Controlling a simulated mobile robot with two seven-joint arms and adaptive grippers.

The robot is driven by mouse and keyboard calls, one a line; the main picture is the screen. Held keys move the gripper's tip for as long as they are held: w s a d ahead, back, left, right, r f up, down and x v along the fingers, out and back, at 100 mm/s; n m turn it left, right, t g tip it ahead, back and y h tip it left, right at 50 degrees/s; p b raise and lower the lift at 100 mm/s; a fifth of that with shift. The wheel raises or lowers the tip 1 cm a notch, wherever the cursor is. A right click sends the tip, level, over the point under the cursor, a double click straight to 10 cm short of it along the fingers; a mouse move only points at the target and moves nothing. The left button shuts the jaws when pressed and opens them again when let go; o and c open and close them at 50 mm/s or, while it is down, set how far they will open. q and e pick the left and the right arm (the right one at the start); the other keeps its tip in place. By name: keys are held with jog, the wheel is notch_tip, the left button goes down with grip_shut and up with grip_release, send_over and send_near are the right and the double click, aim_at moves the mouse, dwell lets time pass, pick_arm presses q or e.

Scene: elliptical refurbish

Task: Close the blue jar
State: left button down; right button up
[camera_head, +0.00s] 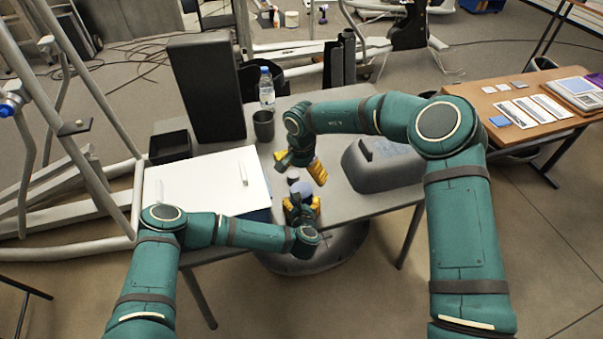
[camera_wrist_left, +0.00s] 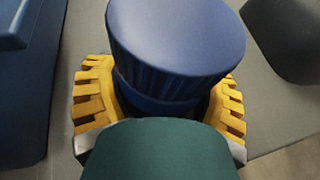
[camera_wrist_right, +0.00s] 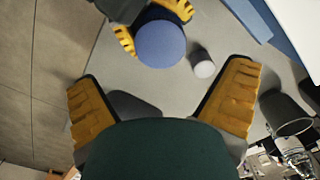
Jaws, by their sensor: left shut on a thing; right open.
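The blue jar (camera_wrist_left: 160,100) stands upright between the yellow fingers of my left gripper (camera_head: 302,208), which is shut on it. A wide blue ribbed lid (camera_wrist_left: 180,40) sits on top of the jar. Whether it is screwed tight cannot be told. In the right wrist view the round lid top (camera_wrist_right: 160,43) shows beyond my right gripper (camera_wrist_right: 162,85). The right gripper is open and empty, with its fingers spread wide and apart from the lid. In the head view the right gripper (camera_head: 303,167) is above the table, just behind the jar.
A small grey cylinder with a pale top (camera_wrist_right: 203,65) stands close beside the jar. A white board (camera_head: 205,182) lies to the left. A dark cup (camera_head: 264,125) and water bottle (camera_head: 266,90) stand behind. A grey device (camera_head: 385,168) is at right. Bare table (camera_head: 340,205) shows near the front.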

aim_at(302, 189)
jog(key=shift+f, duration=3.95)
jog(key=c, duration=1.3)
jog(key=shift+o, duration=0.2)
jog(key=shift+m, duration=1.7)
jog(key=o, duration=1.3)
jog(key=shift+r, duration=2.25)
